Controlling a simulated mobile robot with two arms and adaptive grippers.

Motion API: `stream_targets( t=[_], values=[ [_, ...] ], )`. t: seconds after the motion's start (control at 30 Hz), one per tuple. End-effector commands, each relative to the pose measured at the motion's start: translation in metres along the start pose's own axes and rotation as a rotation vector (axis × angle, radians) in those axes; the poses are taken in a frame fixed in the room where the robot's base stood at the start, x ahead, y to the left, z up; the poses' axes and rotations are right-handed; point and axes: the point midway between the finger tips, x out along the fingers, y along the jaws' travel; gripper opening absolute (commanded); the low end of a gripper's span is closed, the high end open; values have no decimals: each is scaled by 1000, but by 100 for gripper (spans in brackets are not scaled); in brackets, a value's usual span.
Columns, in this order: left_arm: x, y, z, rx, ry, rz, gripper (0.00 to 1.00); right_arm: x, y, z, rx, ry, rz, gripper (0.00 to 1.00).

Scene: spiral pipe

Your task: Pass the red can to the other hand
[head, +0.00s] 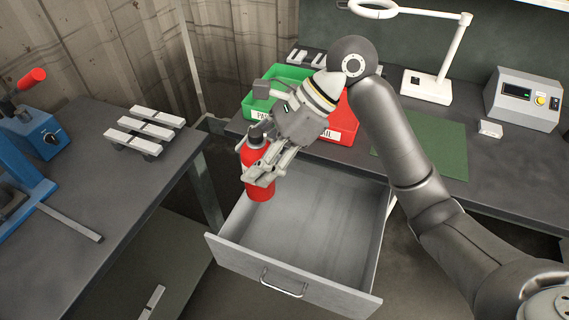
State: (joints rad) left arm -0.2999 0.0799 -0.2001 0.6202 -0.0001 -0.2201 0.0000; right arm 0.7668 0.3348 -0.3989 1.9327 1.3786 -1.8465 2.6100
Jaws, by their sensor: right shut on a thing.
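The red can (259,190) is a red bottle-shaped can with a dark cap, held upright in the middle of the head view. My right gripper (262,172) is shut around its body, and the fingers hide part of it. The can appears in front of the open drawer's left side, above floor level. My left gripper is not in view.
An open, empty grey drawer (310,225) juts out below the workbench. Green (278,88) and red (341,124) bins, a green mat (425,143), a lamp (427,86) and a control box (522,99) stand on the bench. A left table (110,190) holds a blue press (40,135) and metal bars.

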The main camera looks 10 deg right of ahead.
Motion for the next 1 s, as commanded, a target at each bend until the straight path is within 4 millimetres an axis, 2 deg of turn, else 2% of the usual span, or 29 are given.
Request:
stream_targets(
  t=[0.1,0.23,0.6,0.83,0.9,1.0],
  values=[
    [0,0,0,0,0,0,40,2,-2,9,-27,-1,21,17],
    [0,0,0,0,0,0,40,3,-2,11,-4,1,0,17],
    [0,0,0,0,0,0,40,4,-2,13,273,-7,-247,17],
    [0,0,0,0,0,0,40,4,-2,13,323,-8,-292,17],
    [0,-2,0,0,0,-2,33,4,-2,11,333,-4,-298,17],
    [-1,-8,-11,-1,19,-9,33,3,-2,11,340,-4,-302,17]
  ],
)
